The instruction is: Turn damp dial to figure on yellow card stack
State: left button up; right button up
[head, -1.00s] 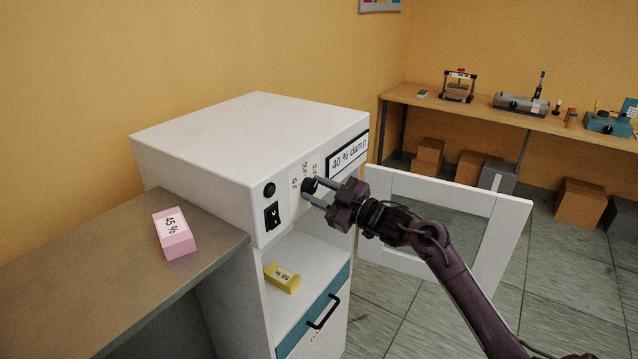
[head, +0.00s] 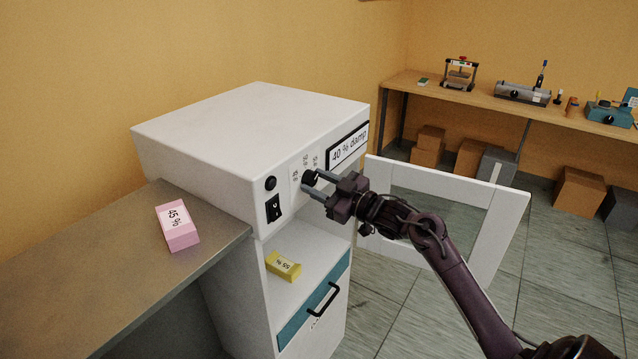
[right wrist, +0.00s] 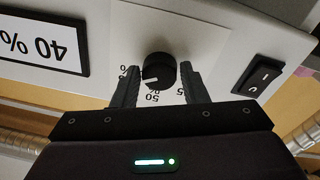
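The black round damp dial (head: 310,178) is on the front of the white cabinet (head: 250,140). In the right wrist view the dial (right wrist: 159,70) has a white pointer mark and printed figures around it, one reading 50 %. My right gripper (head: 315,184) is open, with a finger on each side of the dial and small gaps beside it; it also shows in the right wrist view (right wrist: 158,84). The display (head: 349,146) reads 40 % damp. The yellow card stack (head: 284,266) reads 55 % and lies in the open shelf below. My left gripper is out of view.
A pink card stack (head: 177,226) marked 45 % lies on the grey counter (head: 100,270) at left. A black rocker switch (head: 273,208) and round button (head: 270,184) are left of the dial. An open framed door (head: 500,235) stands behind my right arm.

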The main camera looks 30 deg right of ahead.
jog(key=o, duration=0.3)
jog(key=shift+s+d+f, duration=0.15)
jog(key=shift+s, duration=0.25)
jog(key=b+v, duration=0.3)
jog(key=v, duration=0.4)
